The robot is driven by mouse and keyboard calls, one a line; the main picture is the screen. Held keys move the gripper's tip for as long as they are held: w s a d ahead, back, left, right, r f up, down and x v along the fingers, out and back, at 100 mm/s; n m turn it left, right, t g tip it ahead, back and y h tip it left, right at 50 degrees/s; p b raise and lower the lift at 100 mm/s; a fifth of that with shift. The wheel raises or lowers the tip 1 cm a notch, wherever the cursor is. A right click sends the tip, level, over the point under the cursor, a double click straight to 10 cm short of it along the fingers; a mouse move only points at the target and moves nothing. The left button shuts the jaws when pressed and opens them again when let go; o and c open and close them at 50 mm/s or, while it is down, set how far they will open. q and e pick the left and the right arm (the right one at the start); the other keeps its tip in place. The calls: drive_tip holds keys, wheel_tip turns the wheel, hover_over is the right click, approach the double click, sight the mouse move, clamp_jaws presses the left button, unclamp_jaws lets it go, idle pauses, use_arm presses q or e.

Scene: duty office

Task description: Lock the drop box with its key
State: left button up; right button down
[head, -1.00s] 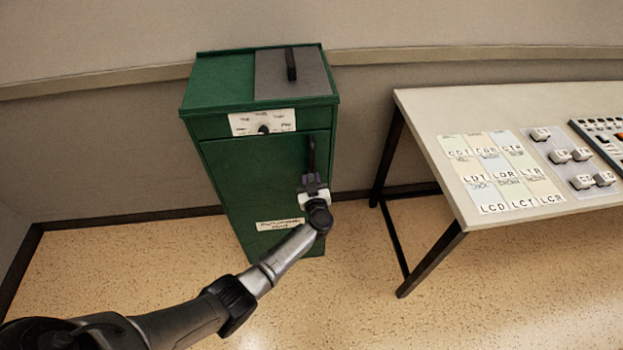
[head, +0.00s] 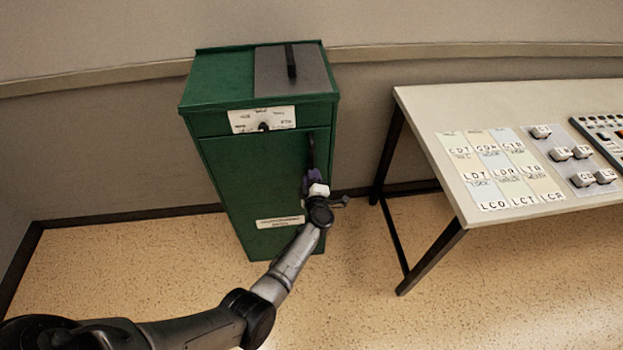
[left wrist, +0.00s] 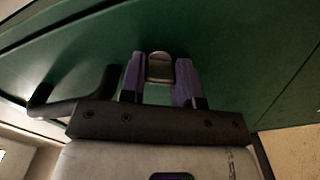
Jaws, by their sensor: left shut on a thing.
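The green drop box (head: 226,170) stands against the wall, its front door shut. A dark upright handle (head: 311,150) is on the right side of the door. My left gripper (head: 309,184) is at the door just below this handle. In the left wrist view its purple fingers (left wrist: 160,75) are shut on a small rounded metal piece, which looks like the head of the key (left wrist: 159,67). The fingertips point at the green door face. The fingers hide the lock and the key's shaft, so I cannot tell how deep the key sits. My right gripper is not in view.
A white dial label (head: 262,119) with a black knob is above the door, and a small label (head: 280,221) is low on it. A table (head: 430,110) with lettered cards and switch panels stands to the right. The floor in front is clear.

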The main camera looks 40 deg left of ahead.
use_arm(q)
drive_tip(key=n+b, duration=0.1)
drive_tip(key=n, duration=0.4)
drive_tip(key=shift+n+b, duration=0.3)
idle(0.5)
drive_tip(key=o, duration=0.9)
drive_tip(key=p+v, duration=0.2)
drive_tip(key=v, duration=0.5)
drive_tip(key=shift+s+d, duration=0.2)
